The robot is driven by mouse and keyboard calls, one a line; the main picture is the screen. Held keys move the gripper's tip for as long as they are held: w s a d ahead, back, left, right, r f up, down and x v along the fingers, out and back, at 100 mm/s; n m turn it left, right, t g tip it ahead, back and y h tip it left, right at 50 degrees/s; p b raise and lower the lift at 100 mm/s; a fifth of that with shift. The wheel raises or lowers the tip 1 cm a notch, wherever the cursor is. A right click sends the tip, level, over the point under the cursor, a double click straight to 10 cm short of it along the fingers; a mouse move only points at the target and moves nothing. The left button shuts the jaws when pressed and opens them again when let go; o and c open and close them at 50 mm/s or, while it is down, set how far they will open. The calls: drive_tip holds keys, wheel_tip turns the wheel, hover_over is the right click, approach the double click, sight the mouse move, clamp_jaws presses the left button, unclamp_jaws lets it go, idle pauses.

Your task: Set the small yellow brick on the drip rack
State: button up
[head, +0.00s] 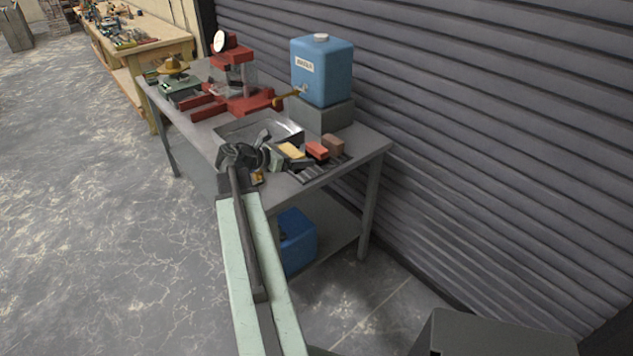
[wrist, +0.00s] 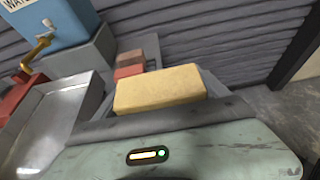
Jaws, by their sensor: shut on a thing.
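The small yellow brick (head: 291,150) is at the end of my gripper (head: 283,158), near the front right of the grey table. In the wrist view the yellow brick (wrist: 160,88) lies crosswise just beyond the dark edge of my gripper. My gripper is shut on it; the fingers' contact is mostly hidden. The drip rack (head: 304,175) shows as grey slats at the table's front edge, below and beside the brick. A red brick (head: 317,150) and a brown brick (head: 334,144) stand close to the right. I cannot tell whether the yellow brick touches the rack.
A shallow metal tray (head: 232,132) lies left of the bricks. A blue water tank (head: 322,72) with a brass tap stands on a grey block (head: 325,116) behind. A ribbed shutter wall closes the back.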

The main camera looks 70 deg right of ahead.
wheel_tip(320, 180, down, 7)
drive_tip(key=w+a+b, duration=0.1)
drive_tip(key=a+b, duration=0.1)
drive_tip(key=b, duration=0.3)
drive_tip(key=d, duration=0.5)
drive_tip(key=w+d+f, duration=0.1)
drive_tip(key=d, duration=0.4)
drive_tip(key=w+d, duration=0.1)
drive_tip(key=d, duration=0.5)
drive_tip(key=shift+f+b, duration=0.3)
drive_tip(key=shift+b, duration=0.1)
drive_tip(key=f+b, duration=0.4)
drive_tip(key=shift+d, duration=0.2)
drive_tip(key=shift+r, duration=0.25)
drive_tip(key=shift+f, duration=0.15)
drive_tip(key=o, duration=1.8)
drive_tip(key=shift+c, duration=0.2)
